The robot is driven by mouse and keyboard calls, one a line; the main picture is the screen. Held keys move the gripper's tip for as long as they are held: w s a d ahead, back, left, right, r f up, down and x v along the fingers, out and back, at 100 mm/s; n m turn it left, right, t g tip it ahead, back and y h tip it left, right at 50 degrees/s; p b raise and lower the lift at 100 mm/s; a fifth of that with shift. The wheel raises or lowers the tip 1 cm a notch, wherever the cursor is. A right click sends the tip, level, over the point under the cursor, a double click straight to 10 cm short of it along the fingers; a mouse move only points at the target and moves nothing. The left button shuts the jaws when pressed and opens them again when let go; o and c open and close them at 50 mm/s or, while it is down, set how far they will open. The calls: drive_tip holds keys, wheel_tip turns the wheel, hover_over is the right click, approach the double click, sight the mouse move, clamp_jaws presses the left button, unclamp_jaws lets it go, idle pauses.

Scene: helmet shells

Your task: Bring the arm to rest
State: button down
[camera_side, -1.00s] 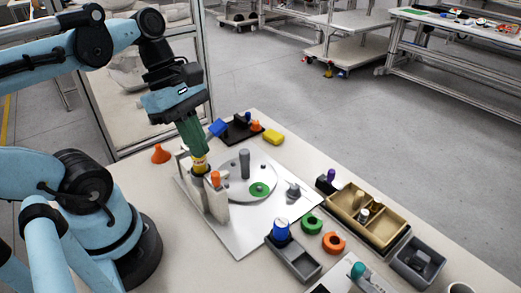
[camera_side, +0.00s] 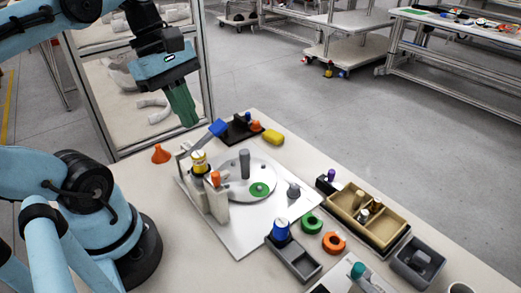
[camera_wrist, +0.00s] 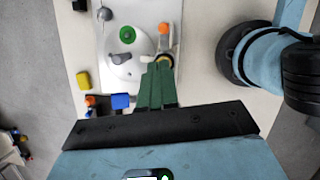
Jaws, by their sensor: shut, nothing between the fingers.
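My gripper (camera_side: 187,122) is shut and empty, with green fingers pointing down. In the side view it hangs in the air above and behind the fixture, clear of everything. In the wrist view the green fingers (camera_wrist: 158,106) lie together, in front of the lower edge of the white plate. The fixture on the white plate (camera_side: 243,240) has a round grey disc (camera_side: 232,188) with a grey post and a green ring (camera_side: 260,189). A yellow-banded piece (camera_side: 198,160) stands at the fixture's left, below my gripper. The fingers partly cover this area in the wrist view.
A blue block (camera_side: 217,128), a black tray (camera_side: 238,133) and a yellow piece (camera_side: 273,137) are at the back. An orange funnel (camera_side: 160,155) stands left. A tan tray (camera_side: 392,222) and green (camera_side: 311,223) and orange (camera_side: 334,243) rings are right. The air around my gripper is free.

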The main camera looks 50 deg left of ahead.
drive_tip(key=w+d+f+m+t+y, duration=0.1)
drive_tip(key=w+f+m+t+y, duration=0.2)
drive_tip(key=m, duration=1.7)
drive_tip(key=w+f+t, duration=0.2)
drive_tip(key=w+f, duration=0.3)
drive_tip(key=w, duration=0.1)
drive_tip(key=shift+w+d+t, duration=0.15)
drive_tip(key=shift+w+t, duration=0.15)
